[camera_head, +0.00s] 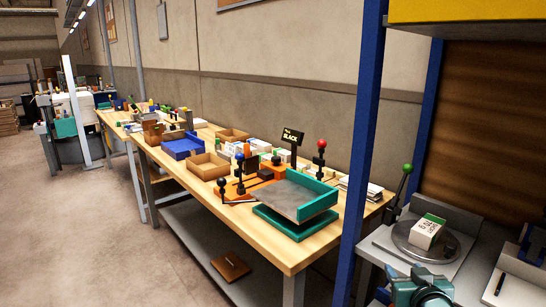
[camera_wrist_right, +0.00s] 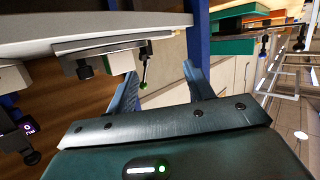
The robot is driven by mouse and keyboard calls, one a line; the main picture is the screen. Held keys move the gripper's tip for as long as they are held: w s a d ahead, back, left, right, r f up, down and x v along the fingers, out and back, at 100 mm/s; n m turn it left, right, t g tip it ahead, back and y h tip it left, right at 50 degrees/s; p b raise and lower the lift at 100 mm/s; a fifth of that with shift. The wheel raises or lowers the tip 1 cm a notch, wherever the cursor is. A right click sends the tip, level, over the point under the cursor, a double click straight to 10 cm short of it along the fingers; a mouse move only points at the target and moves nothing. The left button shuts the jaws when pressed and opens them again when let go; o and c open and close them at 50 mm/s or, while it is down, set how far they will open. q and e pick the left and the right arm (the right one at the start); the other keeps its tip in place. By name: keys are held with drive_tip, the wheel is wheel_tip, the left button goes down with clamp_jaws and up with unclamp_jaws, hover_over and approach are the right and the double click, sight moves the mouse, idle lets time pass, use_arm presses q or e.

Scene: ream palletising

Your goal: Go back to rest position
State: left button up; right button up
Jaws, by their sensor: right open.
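My right gripper (camera_head: 422,284) is teal and shows at the bottom edge of the head view, in front of the grey bench on the right. In the right wrist view its two dark blue fingers (camera_wrist_right: 163,72) stand apart with nothing between them. A small white and green pack (camera_head: 427,230) lies on a round grey plate (camera_head: 404,240) on that bench. The gripper is apart from the pack, on its near side. My left gripper is in neither view.
A blue rack post (camera_head: 364,130) stands left of the grey bench (camera_head: 470,262). A green-knobbed lever (camera_head: 407,169) rises beside the plate. A long wooden table (camera_head: 205,187) carries a teal-edged tray (camera_head: 297,197), a blue bin (camera_head: 182,147) and boxes. The floor (camera_head: 85,235) at left is clear.

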drive_tip(key=s+a+f+n+g+y, duration=0.1)
drive_tip(key=s+a+f, duration=0.4)
drive_tip(key=s, duration=0.4)
drive_tip(key=s+a+f+n+g+y+p, duration=0.1)
drive_tip(key=s+a+f+y, duration=0.1)
drive_tip(key=s+a+f, duration=0.3)
drive_tip(key=s+a+f+n+g+y, duration=0.1)
drive_tip(key=s+a+f, duration=0.4)
drive_tip(key=s, duration=0.7)
wheel_tip(320, 180, down, 2)
drive_tip(key=shift+s+a+f+g+y, duration=0.1)
drive_tip(key=shift+s+a+g+y, duration=0.2)
drive_tip(key=shift+g, duration=0.3)
